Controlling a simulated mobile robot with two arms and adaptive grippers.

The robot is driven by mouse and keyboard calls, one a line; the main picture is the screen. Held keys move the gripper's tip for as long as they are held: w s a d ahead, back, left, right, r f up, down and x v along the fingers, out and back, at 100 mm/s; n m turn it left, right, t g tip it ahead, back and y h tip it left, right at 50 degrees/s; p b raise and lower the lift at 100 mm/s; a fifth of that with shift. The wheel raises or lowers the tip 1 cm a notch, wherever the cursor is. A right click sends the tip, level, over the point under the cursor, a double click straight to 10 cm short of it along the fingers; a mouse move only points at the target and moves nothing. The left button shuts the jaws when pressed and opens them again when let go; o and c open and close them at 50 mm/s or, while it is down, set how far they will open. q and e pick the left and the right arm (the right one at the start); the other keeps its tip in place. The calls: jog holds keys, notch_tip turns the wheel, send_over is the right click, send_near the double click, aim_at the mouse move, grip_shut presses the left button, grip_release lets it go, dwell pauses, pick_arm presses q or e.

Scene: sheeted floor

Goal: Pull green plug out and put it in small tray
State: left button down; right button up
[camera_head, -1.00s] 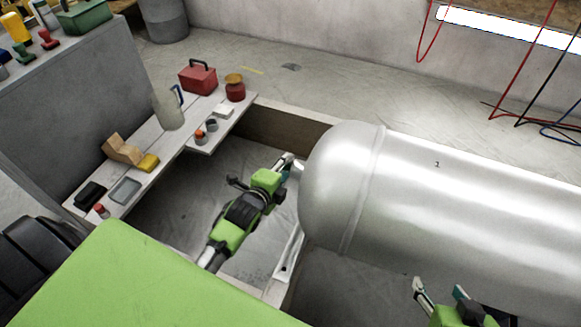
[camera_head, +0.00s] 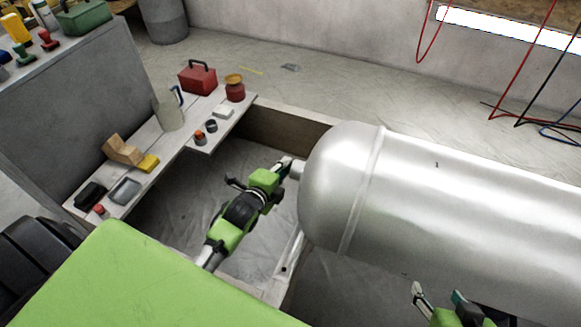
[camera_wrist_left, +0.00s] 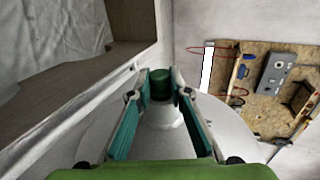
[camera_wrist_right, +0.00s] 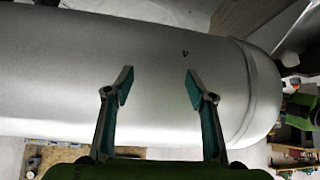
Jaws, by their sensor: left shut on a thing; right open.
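The green plug (camera_wrist_left: 161,84) is a short dark green cylinder at the nozzle on the rounded end of the silver tank (camera_head: 440,200). My left gripper (camera_head: 287,165) is at this tank end. Its fingers are shut on the plug from both sides in the left wrist view. In the head view the plug is mostly hidden by the fingers. A small grey tray (camera_head: 125,191) lies on the low bench at the left and looks empty. My right gripper (camera_head: 438,294) is open and empty beside the tank's near side; its spread fingers show in the right wrist view (camera_wrist_right: 158,80).
The bench (camera_head: 152,172) also holds a wooden block (camera_head: 121,150), yellow block (camera_head: 149,163), pitcher (camera_head: 168,110), red toolbox (camera_head: 197,77) and red jar (camera_head: 235,90). A green surface (camera_head: 150,285) fills the lower left. Floor between bench and tank is open.

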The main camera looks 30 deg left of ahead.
pick_arm(q)
jog(key=shift+s+a+p, duration=0.15)
jog(key=shift+a+p, duration=0.4)
jog(key=shift+a, duration=1.75)
pick_arm(e)
jog(key=s+d+f+g, duration=0.2)
jog(key=s+f+g, duration=0.1)
jog(key=s, duration=0.3)
jog(key=shift+h, duration=0.4)
pick_arm(q)
jog(key=shift+a, duration=0.1)
pick_arm(e)
jog(key=shift+s, duration=0.1)
pick_arm(q)
jog(key=shift+s+a+p, duration=0.1)
jog(key=shift+a+p, duration=0.35)
jog(key=shift+a, duration=1.45)
pick_arm(e)
jog(key=shift+s+d+f+g, duration=0.15)
jog(key=shift+s+g, duration=0.2)
jog(key=shift+s, duration=0.3)
jog(key=shift+s+d+f+g, duration=0.1)
jog(key=shift+s+d+g, duration=0.15)
jog(key=shift+s, duration=0.45)
jog(key=shift+s+d+f+g, duration=0.1)
jog(key=shift+s+g, duration=0.3)
jog(key=shift+s, duration=0.25)
